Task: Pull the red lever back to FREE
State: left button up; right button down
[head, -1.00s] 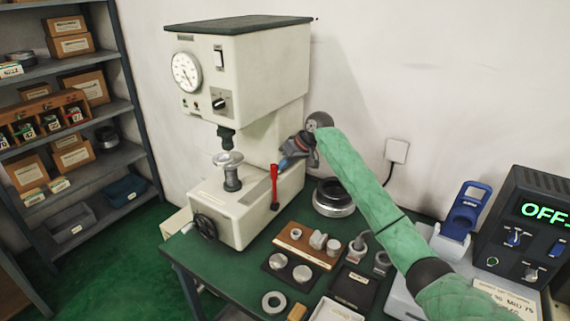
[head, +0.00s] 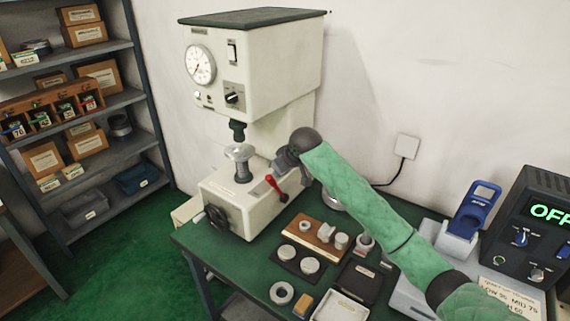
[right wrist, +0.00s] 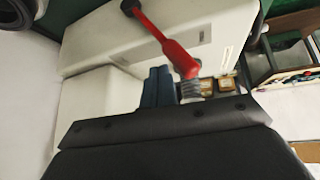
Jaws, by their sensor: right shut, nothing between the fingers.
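The red lever (head: 275,188) is on the base of the cream press (head: 225,205). It tilts, its free end up and to the left of its pivot. In the right wrist view the red lever (right wrist: 158,35) runs from a dark pivot to a thick end just beyond my fingertips. My right gripper (head: 279,170) is beside the lever's free end, its tips partly hidden in the head view. In the right wrist view my right gripper (right wrist: 173,78) is shut and empty, with blue and grey fingers; contact with the lever is unclear. No FREE marking is readable.
The green table (head: 205,255) holds a wooden block with metal parts (head: 315,235), a ring (head: 281,293) and a black box (head: 358,280) before the press. A blue stand (head: 470,215) and a display unit (head: 535,225) are at right. Shelves (head: 100,110) stand at left.

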pick_arm(q)
jog(key=shift+s+a+f, duration=0.1)
jog(key=shift+a+f, duration=0.4)
jog(key=shift+f, duration=0.15)
pick_arm(e)
jog(key=shift+s+a+f, duration=0.25)
jog(key=shift+s+a, duration=0.05)
jog(key=shift+s, duration=0.1)
pick_arm(q)
jog(key=shift+d, duration=0.1)
